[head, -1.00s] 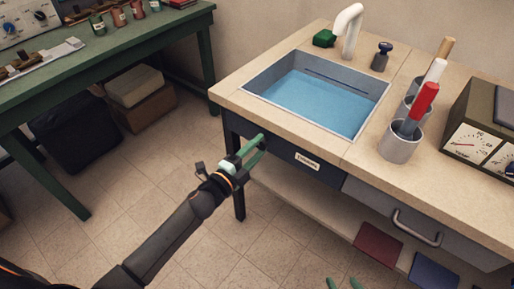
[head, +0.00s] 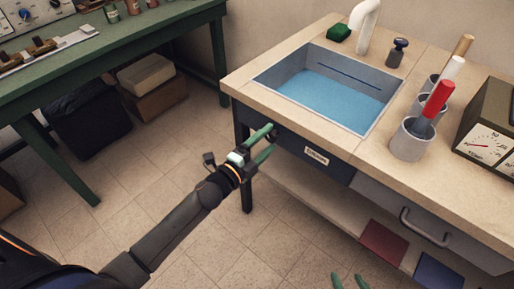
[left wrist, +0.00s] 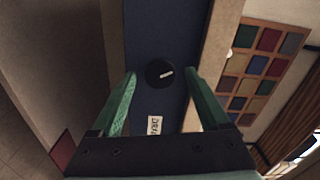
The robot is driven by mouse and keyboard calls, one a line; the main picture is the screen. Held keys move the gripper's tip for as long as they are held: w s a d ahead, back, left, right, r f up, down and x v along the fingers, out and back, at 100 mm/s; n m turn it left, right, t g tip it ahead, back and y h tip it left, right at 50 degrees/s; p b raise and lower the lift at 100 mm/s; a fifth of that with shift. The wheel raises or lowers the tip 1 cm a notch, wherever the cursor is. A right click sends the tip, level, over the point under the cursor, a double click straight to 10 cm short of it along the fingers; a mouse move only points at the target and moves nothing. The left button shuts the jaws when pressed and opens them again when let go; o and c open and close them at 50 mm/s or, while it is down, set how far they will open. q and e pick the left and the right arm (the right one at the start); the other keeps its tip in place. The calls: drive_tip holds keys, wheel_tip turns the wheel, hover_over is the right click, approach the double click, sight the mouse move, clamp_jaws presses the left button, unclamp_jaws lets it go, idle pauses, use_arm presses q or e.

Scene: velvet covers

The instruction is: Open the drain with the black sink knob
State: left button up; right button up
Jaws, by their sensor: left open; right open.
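The black sink knob (left wrist: 160,73), with a white mark pointing right, shows in the left wrist view on the dark front panel beside a white label (left wrist: 154,124). My left gripper (head: 271,141) is open; its green fingers lie to either side of the knob in the left wrist view, with visible gaps. In the head view the fingers mostly hide the knob. The sink (head: 372,122) holds blue water (head: 330,97), its surface well below the rim; the drain is not visible. My right gripper (head: 349,282) is open and empty at the bottom edge, only its green fingertips showing.
A white faucet (head: 365,25), green block (head: 340,32) and dark-topped fitting (head: 397,52) stand behind the sink. Cups with tools, one red-handled (head: 436,98), stand to its right. A drawer handle (head: 425,228) juts from the front. A green table (head: 110,50) stands left.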

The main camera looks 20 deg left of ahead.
use_arm(q)
drive_tip(key=v, duration=1.2)
drive_tip(key=shift+s, duration=0.1)
use_arm(e)
drive_tip(key=shift+a+r, duration=0.1)
use_arm(q)
drive_tip(key=s+d+f+n+g+y, duration=0.2)
drive_tip(key=s+d+f+n+g, duration=0.15)
drive_tip(key=s+f+n, duration=0.35)
drive_tip(key=s+d+f+n+g+y, duration=0.15)
drive_tip(key=s+f+n+g, duration=0.35)
drive_tip(key=n, duration=0.5)
wheel_tip(320, 180, up, 9)
drive_tip(key=s+a+n+p, duration=0.1)
drive_tip(key=a+p, duration=0.1)
drive_tip(key=p, duration=1.2)
drive_tip(key=shift+s+t+p, duration=0.25)
drive_tip(key=shift+t+p, duration=0.05)
drive_tip(key=shift+t, duration=0.15)
use_arm(e)
drive_tip(key=s+d+r+h, duration=0.1)
drive_tip(key=d+r, duration=0.2)
drive_tip(key=r, duration=0.7)
drive_tip(key=shift+s+d+r+m, duration=0.2)
drive_tip(key=shift+s+r+m, duration=0.05)
drive_tip(key=shift+s+m, duration=0.15)
use_arm(q)
drive_tip(key=shift+f, duration=0.1)
use_arm(e)
drive_tip(key=shift+w, duration=0.1)
